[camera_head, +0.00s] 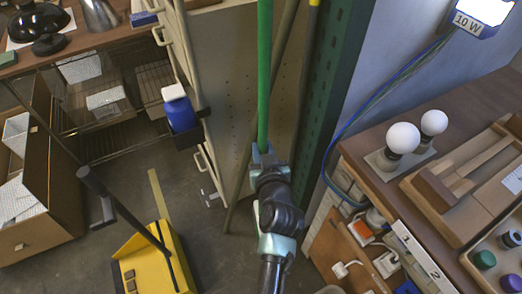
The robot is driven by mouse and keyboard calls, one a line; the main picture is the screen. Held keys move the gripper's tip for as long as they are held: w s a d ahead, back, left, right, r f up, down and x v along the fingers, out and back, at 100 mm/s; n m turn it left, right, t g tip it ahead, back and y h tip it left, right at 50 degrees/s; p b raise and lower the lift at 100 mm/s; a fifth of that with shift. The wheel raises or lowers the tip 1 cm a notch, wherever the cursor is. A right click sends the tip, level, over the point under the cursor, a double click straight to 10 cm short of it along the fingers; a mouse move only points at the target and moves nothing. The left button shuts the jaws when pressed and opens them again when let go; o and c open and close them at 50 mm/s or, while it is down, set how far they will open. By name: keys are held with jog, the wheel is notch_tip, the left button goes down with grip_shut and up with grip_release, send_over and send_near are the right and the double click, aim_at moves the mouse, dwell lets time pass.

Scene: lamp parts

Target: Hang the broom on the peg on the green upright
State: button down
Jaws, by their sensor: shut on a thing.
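A bright green pole (264,75), which looks like the broom's handle, runs up out of the top of the picture. My gripper (264,152) is shut around its lower visible part, and the pole stands nearly upright. The broom's head does not show; its upper end is out of frame and anything below is hidden by my gripper and arm. The dark green upright (345,80) with a row of holes stands just right of the pole, with a gap between them. I cannot make out the peg on it.
A brown pole (283,50) and a yellow-topped pole (311,35) lean behind, between broom and upright. A drawer cabinet with a blue bottle (179,108) is left. A bench with white bulbs (403,138) is right. A yellow box (152,262) with a black handle stands on the floor.

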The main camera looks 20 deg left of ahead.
jog(key=shift+w+a+r, duration=0.15)
jog(key=shift+w+a, duration=0.1)
jog(key=shift+w, duration=0.1)
jog(key=w+d+f+b, duration=0.1)
jog(key=w+d+b, duration=0.5)
jog(key=d+b, duration=0.1)
jog(key=shift+w+f, duration=0.25)
jog(key=shift+w, duration=0.15)
dwell(0.7)
dwell(0.4)
dwell(0.4)
